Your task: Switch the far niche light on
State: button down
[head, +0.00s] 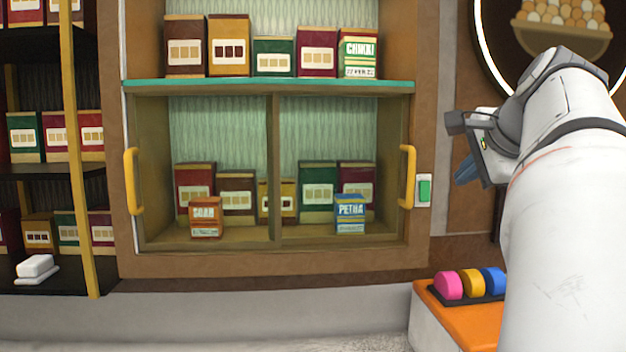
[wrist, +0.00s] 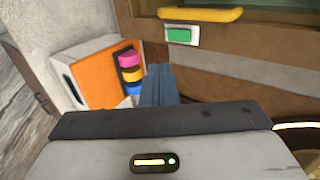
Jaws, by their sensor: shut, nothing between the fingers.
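A green rocker switch (head: 424,190) on a white plate is mounted on the wooden frame, just right of the cabinet's right yellow handle (head: 408,177). It also shows in the wrist view as a green switch (wrist: 180,35) below the yellow handle (wrist: 200,14). My gripper (head: 466,171) is to the right of the switch and apart from it in the head view. In the wrist view its blue-grey fingers (wrist: 159,84) are together and empty, below the switch. The niche (head: 220,130) behind the glass doors holds several boxes. I cannot tell whether its light is lit.
An orange-topped counter (head: 452,316) at lower right carries a black tray with pink (head: 448,285), yellow and blue round pieces. Shelves (head: 50,172) with a yellow post stand at left. A round wall sign (head: 485,60) is behind my arm.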

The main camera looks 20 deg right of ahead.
jog(key=p, duration=0.1)
send_near(426, 199)
notch_tip(426, 199, down, 3)
jog(key=w, duration=0.1)
jog(key=w+p, duration=0.1)
jog(key=w, duration=0.1)
jog(key=w+d, duration=0.1)
jog(key=w, duration=0.1)
jog(key=shift+f+p, duration=0.3)
jog(key=shift+f, duration=0.05)
